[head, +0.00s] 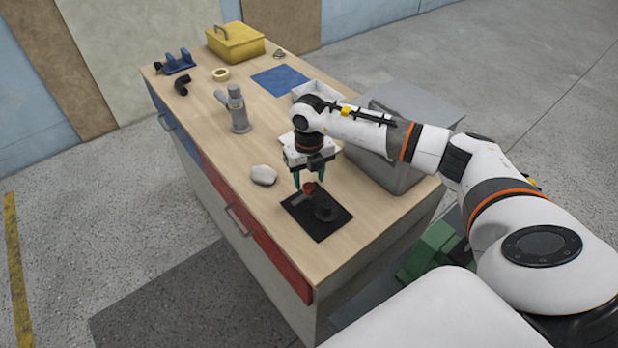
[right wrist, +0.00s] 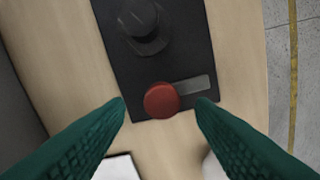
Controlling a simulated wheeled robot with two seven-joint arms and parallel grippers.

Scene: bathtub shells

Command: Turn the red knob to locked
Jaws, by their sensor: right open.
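The red knob (right wrist: 161,100) sits on a black plate (right wrist: 183,48), beside a grey label strip and below a black round knob (right wrist: 143,25) in the right wrist view. In the head view the red knob (head: 309,188) shows small, just under my right gripper (head: 309,183). My right gripper is open, its green fingers (right wrist: 162,108) on either side of the red knob with gaps between. I cannot tell from these views how high the fingertips are above the plate. My left gripper is not in view.
The plate lies near the front of the wooden workbench (head: 240,170). A large grey bin (head: 400,150) is close on the right. A yellow box (head: 235,42) is at the back.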

